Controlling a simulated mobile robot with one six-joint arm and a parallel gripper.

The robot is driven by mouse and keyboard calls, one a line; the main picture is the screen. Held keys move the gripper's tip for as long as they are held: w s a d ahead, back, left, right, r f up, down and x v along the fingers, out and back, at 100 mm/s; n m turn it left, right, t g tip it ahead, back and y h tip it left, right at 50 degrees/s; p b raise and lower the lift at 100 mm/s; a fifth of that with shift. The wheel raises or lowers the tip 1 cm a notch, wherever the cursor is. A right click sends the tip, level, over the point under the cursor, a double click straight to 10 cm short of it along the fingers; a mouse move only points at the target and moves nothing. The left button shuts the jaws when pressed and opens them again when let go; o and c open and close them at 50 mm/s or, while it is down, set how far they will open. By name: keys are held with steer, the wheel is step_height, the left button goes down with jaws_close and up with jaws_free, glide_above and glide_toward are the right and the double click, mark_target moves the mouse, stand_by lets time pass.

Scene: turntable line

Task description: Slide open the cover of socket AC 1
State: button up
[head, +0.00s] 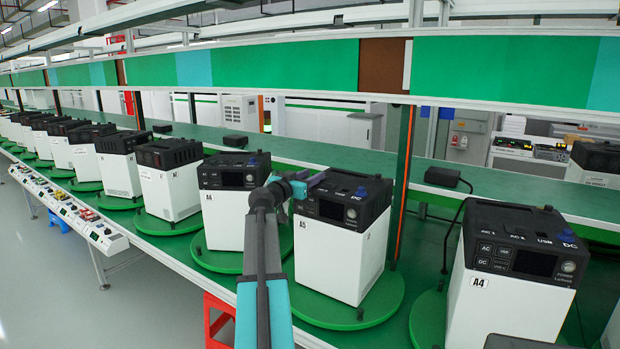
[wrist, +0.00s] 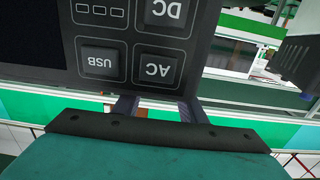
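The power unit marked A5 (head: 325,255) is a white box with a black top on a green turntable (head: 345,318). My gripper (head: 312,181) is at the left part of its black top, where it hides that area. The AC 1 cover on this unit cannot be made out. In the wrist view the unit's front panel (wrist: 45,75) appears upside down, with AC (wrist: 156,69), USB and DC buttons. My two fingers (wrist: 158,110) stand apart beside the panel's top edge, with background visible between them. Their tips are partly hidden, and contact cannot be told.
Unit A4 (head: 505,300) stands at the right, with AC 1, AC 2, USB and DC labels on its top. Unit A6 (head: 228,222) stands close on the left. An orange-edged post (head: 403,180) rises behind A5. An overhead green panel (head: 270,62) spans the line.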

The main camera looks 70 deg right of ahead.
steer(key=shift+b+v, duration=0.3)
steer(key=shift+v, duration=0.6)
steer(key=b+v, duration=0.3)
steer(key=v, duration=0.9)
